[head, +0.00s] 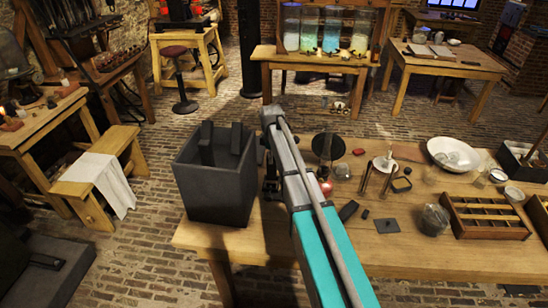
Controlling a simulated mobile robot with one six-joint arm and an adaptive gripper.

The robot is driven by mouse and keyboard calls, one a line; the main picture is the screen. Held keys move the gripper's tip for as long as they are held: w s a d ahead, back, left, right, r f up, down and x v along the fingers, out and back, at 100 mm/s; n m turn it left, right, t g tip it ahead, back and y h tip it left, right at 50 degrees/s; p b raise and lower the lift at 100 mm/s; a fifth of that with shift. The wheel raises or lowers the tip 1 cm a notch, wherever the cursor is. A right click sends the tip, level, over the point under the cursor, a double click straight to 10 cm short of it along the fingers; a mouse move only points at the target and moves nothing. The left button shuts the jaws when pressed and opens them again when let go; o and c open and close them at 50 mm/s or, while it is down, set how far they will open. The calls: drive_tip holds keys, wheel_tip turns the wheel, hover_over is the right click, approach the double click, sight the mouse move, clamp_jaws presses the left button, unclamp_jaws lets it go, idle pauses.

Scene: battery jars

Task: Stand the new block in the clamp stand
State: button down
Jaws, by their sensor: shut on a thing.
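My arm reaches up from the bottom of the head view over the table. My gripper (270,184) shows only as a dark part at the left edge of the arm, beside the grey box. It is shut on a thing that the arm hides. A small dark block (348,210) lies on the table right of the arm. A small stand with brown uprights and a pale round top (384,165) is at the table's middle; I cannot tell whether it is the clamp stand. A black disc (327,147) stands behind the arm.
The dark grey box (215,195) at the table's left end holds upright dark slabs (207,143). A dark plate (387,226), a glass jar (434,220), a white bowl (453,154) and a compartment tray (486,233) are on the table (400,258). The front strip is bare.

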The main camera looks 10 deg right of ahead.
sight(272, 176)
drive_tip(key=shift+f+b, duration=5.35)
drive_tip(key=shift+b, duration=0.05)
idle(2.4)
drive_tip(key=shift+c, duration=1)
unclamp_jaws()
